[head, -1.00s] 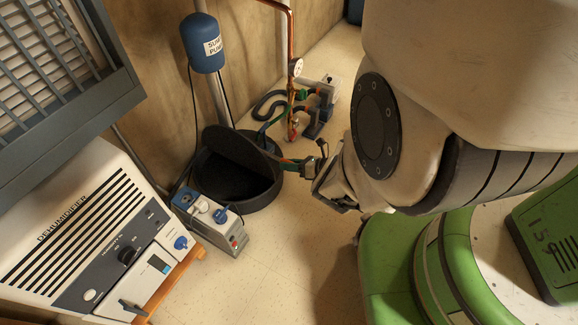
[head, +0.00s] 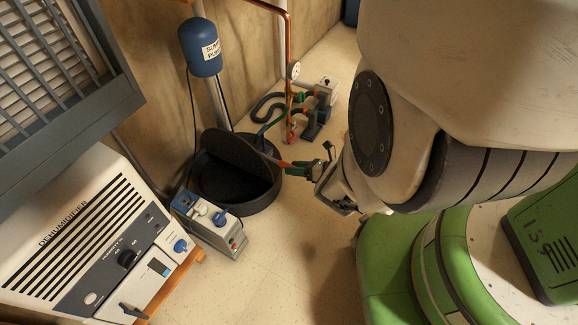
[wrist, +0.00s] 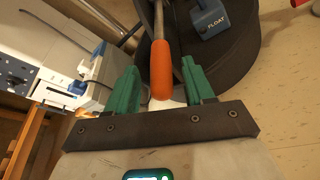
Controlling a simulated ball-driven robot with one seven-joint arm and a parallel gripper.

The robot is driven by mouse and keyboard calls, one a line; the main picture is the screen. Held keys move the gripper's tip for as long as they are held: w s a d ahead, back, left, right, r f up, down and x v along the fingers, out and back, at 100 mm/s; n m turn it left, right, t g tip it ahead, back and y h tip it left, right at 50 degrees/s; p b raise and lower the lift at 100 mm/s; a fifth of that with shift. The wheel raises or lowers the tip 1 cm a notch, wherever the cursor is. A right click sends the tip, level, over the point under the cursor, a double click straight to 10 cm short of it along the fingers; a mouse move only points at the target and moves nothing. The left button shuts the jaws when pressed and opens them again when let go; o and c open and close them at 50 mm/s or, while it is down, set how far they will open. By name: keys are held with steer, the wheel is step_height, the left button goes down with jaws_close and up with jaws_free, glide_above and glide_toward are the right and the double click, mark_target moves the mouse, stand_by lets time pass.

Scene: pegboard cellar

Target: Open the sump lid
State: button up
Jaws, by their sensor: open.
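The sump basin (head: 262,203) is a black round tub on the floor by the wall. Its dark lid (head: 228,150) stands tilted up, with the basin's dark inside showing below it. A lever with an orange grip (wrist: 162,72) sticks out from the lid side toward my gripper; the grip also shows in the head view (head: 299,163). My gripper (wrist: 158,80) is open, its green fingers on either side of the orange grip with visible gaps. A blue float block (wrist: 211,17) marked FLOAT shows in the basin.
Pipes and valves (head: 310,112) stand behind.

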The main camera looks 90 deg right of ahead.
steer(key=p+v, duration=0.1)
steer(key=v, duration=0.6)
steer(key=shift+s, duration=0.35)
steer(key=shift+a+r, duration=0.1)
steer(key=w+a+n+g+y, duration=0.95)
steer(key=w+a+n, duration=0.35)
steer(key=n, duration=1)
steer(key=w+a+r+n+g+h, duration=0.2)
steer(key=w+a+r+n, duration=0.2)
steer(key=a+r+n, duration=0.5)
steer(key=w+a+r+n+g+h, duration=0.2)
steer(key=w+a+r+n+h, duration=0.3)
steer(key=a+n, duration=0.8)
step_height(320, 180, up, 36)
steer(key=s+d+y+p, duration=0.1)
steer(key=d+y+p, duration=0.1)
steer(key=p, duration=3.3)
steer(key=shift+f+n, duration=0.25)
steer(key=shift+n, duration=0.05)
